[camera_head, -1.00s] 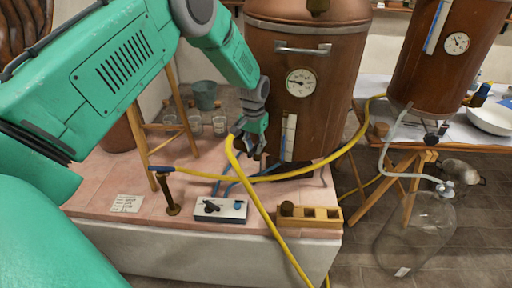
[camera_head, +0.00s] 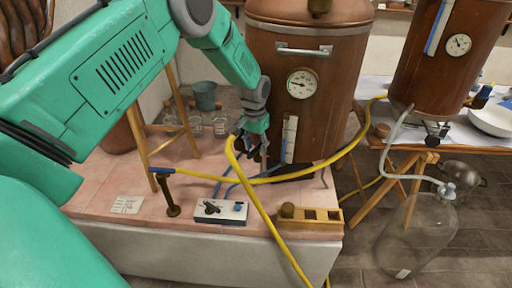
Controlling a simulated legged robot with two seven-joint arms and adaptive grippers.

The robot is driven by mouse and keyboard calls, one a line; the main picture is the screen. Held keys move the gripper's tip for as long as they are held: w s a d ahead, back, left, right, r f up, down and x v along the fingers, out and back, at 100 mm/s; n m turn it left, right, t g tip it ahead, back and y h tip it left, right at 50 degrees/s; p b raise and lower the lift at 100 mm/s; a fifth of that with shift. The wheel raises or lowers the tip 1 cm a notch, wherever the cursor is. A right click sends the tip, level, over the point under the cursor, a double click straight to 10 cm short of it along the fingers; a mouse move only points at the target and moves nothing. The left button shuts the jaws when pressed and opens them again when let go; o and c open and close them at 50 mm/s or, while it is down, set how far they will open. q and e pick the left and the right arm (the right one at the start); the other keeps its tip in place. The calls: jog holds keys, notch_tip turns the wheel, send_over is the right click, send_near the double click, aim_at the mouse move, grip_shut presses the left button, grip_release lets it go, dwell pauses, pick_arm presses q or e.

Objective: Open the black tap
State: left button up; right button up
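A white box (camera_head: 232,219) with a black tap (camera_head: 211,208) on its left and a blue tap (camera_head: 239,208) on its right sits near the front of the pink tiled bench. My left gripper (camera_head: 250,154) hangs above and behind the box, in front of the copper boiler and apart from the black tap. Its dark fingers are partly hidden by the yellow hose, and I cannot tell how far apart they are. No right gripper shows. Another small dark valve (camera_head: 436,132) is under the copper vessel at the right.
A yellow hose (camera_head: 260,206) crosses in front of my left gripper and drops over the bench edge. A brass post (camera_head: 171,195), a wooden rack (camera_head: 310,218), glasses (camera_head: 219,126) and a copper boiler (camera_head: 335,95) surround the box. A glass carboy (camera_head: 418,230) stands right.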

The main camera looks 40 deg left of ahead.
pick_arm(q)
jog(key=shift+r, duration=0.2)
notch_tip(320, 180, up, 11)
jog(key=shift+a+r, duration=0.2)
dwell(0.4)
jog(key=shift+f, duration=0.1)
